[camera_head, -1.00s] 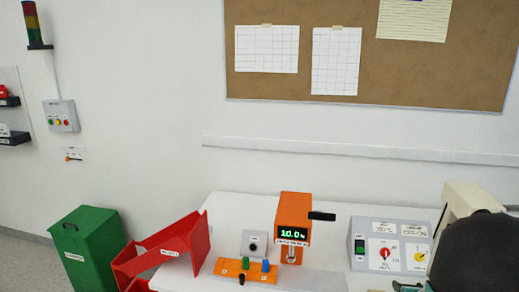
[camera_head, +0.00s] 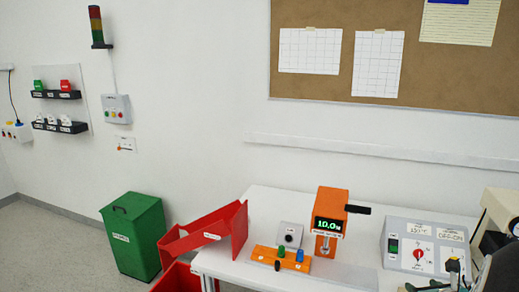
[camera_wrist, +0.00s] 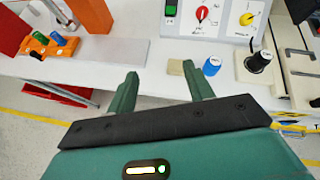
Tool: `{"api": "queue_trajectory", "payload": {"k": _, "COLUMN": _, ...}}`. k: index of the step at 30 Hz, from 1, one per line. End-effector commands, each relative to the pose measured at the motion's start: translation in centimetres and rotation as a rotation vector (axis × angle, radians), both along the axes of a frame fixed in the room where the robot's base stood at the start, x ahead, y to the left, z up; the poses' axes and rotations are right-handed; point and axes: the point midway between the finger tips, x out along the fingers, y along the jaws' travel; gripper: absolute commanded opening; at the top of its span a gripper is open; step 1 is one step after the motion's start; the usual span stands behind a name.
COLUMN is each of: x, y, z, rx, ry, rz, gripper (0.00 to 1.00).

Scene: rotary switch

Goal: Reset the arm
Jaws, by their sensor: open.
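My arm (camera_head: 508,270) shows as a dark and pale shape at the right edge of the head view. My gripper (camera_wrist: 160,85) shows in the wrist view with two green fingers spread apart and nothing between them. It points toward the white table (camera_wrist: 160,58) and is apart from everything on it. The grey control box (camera_head: 415,246) has a red rotary knob (camera_head: 418,252). In the wrist view the red knob (camera_wrist: 202,13) and a yellow knob (camera_wrist: 246,18) show beyond the fingers.
On the table stand an orange display unit (camera_head: 330,212), an orange button strip (camera_head: 290,261) and a red tray (camera_head: 240,230). A blue cylinder (camera_wrist: 211,66) and a black knob (camera_wrist: 260,60) lie close beyond the right finger. A green bin (camera_head: 133,238) stands on the floor at left.

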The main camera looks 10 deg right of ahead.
Motion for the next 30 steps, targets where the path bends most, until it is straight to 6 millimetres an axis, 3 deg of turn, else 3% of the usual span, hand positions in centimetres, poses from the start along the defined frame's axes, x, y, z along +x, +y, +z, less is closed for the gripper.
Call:
{"api": "queue_trajectory", "payload": {"k": 5, "x": 2.6, "y": 5.8, "z": 2.7, "rx": -0.14, "ry": 0.026, "rz": 0.261, "gripper": 0.52}}
{"api": "queue_trajectory", "payload": {"k": 8, "x": 3.8, "y": 10.4, "z": 4.5, "rx": -0.259, "ry": 0.044, "rz": 0.464, "gripper": 0.52}}
{"api": "queue_trajectory", "payload": {"k": 13, "x": 3.9, "y": 20.7, "z": 7.6, "rx": -0.564, "ry": 0.079, "rz": 0.925, "gripper": 0.52}}
{"api": "queue_trajectory", "payload": {"k": 18, "x": 0.9, "y": 29.4, "z": 9.4, "rx": -0.919, "ry": 0.114, "rz": 1.376, "gripper": 0.52}}
{"api": "queue_trajectory", "payload": {"k": 21, "x": -1.6, "y": 33.0, "z": 9.9, "rx": -1.147, "ry": 0.138, "rz": 1.62, "gripper": 0.52}}
{"api": "queue_trajectory", "payload": {"k": 25, "x": -5.1, "y": 35.8, "z": 10.5, "rx": -1.462, "ry": 0.185, "rz": 1.905, "gripper": 0.52}}
{"api": "queue_trajectory", "payload": {"k": 30, "x": -8.9, "y": 36.9, "z": 11.5, "rx": -1.88, "ry": 0.285, "rz": 2.191, "gripper": 0.52}}
